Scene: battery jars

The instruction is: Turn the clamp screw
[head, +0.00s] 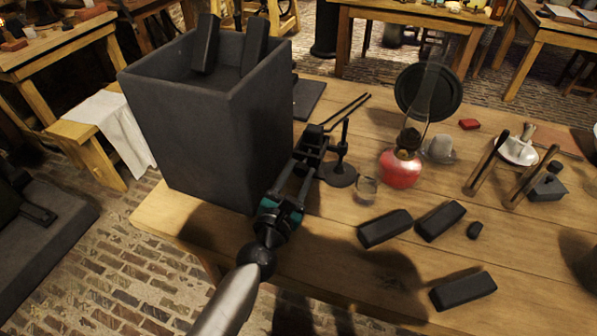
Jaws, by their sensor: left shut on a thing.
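My left gripper (299,172) reaches over the table from the bottom of the head view. Its fingers are shut on a small dark part at the black clamp (316,138), which I take to be the clamp screw; the fingers mostly hide it. Two thin dark rods stick out from the clamp toward the upper right. Just right of the fingers stands a small black stand with a round base (338,174) and a short upright post. How far the screw is turned cannot be told. My right gripper is not in view.
A tall dark open box (205,130) holding upright dark bars stands close left of my gripper. To the right are a small glass (366,188), a red lamp (400,168) with a tall glass chimney, and several dark blocks (385,229). The table's front right has bare wood.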

